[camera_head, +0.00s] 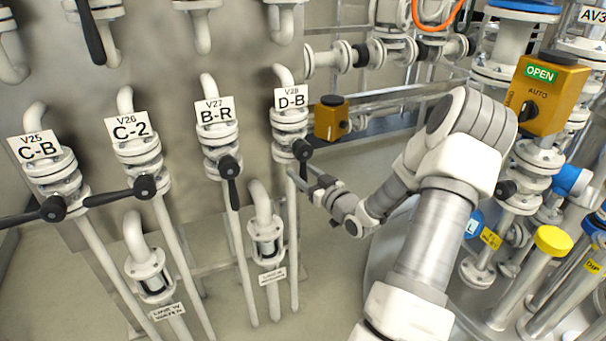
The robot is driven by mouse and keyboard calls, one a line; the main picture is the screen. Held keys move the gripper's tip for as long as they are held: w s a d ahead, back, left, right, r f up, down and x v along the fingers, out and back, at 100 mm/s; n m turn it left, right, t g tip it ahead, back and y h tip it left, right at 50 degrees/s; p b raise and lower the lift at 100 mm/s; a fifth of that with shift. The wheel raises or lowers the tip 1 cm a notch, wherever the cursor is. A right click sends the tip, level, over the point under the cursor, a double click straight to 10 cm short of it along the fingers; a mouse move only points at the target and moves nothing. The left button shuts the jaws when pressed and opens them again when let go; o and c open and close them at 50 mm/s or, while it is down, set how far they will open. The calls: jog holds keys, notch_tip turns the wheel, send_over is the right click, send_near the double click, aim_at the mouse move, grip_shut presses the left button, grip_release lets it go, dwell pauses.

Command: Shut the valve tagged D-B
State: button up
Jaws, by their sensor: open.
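The valve tagged D-B (290,120), also marked V28, is the rightmost of the row of white flanged valves on the wall panel. Its white tag (291,97) is above the flanges. Its black lever (303,152) has a round hub on the valve's front, and a short part of the arm shows hanging down along the pipe. My gripper (313,180) is open, just below and right of the hub, close to the lever's lower part. Whether the fingers touch or straddle the lever cannot be told at this size.
Valve B-R (219,140) is left of D-B with its lever pointing down. Valves C-2 (139,150) and C-B (54,172) have levers pointing left. A yellow box (331,118) sits behind D-B. A yellow actuator (548,95) reading OPEN and pipework stand at the right.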

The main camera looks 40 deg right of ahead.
grip_shut()
dwell(1.4)
